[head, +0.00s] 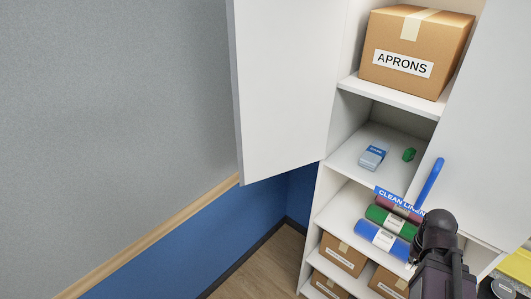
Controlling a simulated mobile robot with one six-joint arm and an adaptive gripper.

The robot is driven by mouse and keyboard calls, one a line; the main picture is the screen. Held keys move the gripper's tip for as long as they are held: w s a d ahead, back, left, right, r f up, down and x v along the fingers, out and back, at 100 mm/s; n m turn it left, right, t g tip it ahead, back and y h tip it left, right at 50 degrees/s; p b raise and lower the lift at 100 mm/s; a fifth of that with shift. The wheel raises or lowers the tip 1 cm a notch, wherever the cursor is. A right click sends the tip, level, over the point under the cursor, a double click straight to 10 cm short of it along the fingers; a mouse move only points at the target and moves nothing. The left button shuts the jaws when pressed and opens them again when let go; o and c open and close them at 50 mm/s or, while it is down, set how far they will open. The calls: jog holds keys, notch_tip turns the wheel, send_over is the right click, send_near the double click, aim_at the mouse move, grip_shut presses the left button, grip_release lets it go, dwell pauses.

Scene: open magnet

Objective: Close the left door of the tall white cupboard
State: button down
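The left door (285,90) of the tall white cupboard stands wide open, swung out to the left. Its plain white inner face is towards me, and no handle shows on that face. The cupboard (398,98) is open behind it, with its shelves in sight. The right door (485,130) covers the right part of the cupboard; a blue bar handle (430,183) is near its lower left corner. A dark part of my arm shows at the lower right, in front of the lower shelves. My gripper's fingers are not in sight.
Shelves hold an APRONS box (418,52), a small blue-white box (372,158), a green item (409,154), rolls (383,240) and brown boxes (342,255). A grey-blue wall (110,120) with a wooden rail is left. Floor (262,270) shows below the left door.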

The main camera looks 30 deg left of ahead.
notch_tip(320, 180, down, 15)
jog(key=b, duration=1.4)
